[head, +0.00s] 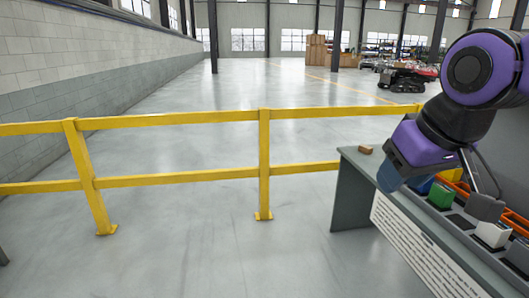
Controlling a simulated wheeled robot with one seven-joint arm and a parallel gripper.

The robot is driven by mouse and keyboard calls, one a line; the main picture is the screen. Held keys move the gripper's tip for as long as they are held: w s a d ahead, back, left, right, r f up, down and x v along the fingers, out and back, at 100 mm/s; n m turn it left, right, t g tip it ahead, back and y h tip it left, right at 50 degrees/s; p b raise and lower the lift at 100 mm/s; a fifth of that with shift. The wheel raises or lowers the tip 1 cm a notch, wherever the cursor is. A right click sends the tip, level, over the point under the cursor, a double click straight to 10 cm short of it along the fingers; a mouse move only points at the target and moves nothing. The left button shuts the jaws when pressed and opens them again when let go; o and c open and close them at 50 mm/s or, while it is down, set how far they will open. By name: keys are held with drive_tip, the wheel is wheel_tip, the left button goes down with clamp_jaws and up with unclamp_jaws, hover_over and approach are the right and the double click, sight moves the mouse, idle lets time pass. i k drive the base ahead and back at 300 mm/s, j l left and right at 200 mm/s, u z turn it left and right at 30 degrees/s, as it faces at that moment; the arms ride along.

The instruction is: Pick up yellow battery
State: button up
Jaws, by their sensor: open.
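I cannot make out a yellow battery in the head view; my arm hides part of the bench. My gripper (437,193), on the purple and black arm, hangs low over the bench (350,160) at the right. Its two dark fingers appear spread apart, with nothing visibly held. A green block (440,196) shows between them, and a blue one (424,186) is partly hidden beside it. A white block (492,234) sits in the row of slots nearer to me.
Orange bins or rails (456,183) lie behind the row. A small brown block (365,150) is at the bench's far left corner. A yellow railing (264,160) crosses the floor to the left. A dark tracked vehicle (405,79) stands far back.

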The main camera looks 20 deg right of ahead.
sight(452, 175)
drive_tip(key=i+z, duration=0.2)
drive_tip(key=i, duration=1.55)
drive_tip(key=i+j+z, duration=0.1)
drive_tip(key=i+z, duration=0.2)
drive_tip(key=i, duration=0.2)
drive_tip(key=i+j+z, duration=0.3)
drive_tip(key=i, duration=0.2)
drive_tip(key=i+z, duration=0.2)
drive_tip(key=z, duration=0.25)
drive_tip(key=i+z, duration=0.15)
drive_tip(key=z, duration=0.3)
drive_tip(key=i+z, duration=0.2)
drive_tip(key=z, duration=0.25)
drive_tip(key=i+j+z, duration=0.15)
drive_tip(key=z, duration=0.3)
drive_tip(key=i+z, duration=0.3)
drive_tip(key=i+j+z, duration=0.15)
drive_tip(key=z, duration=0.15)
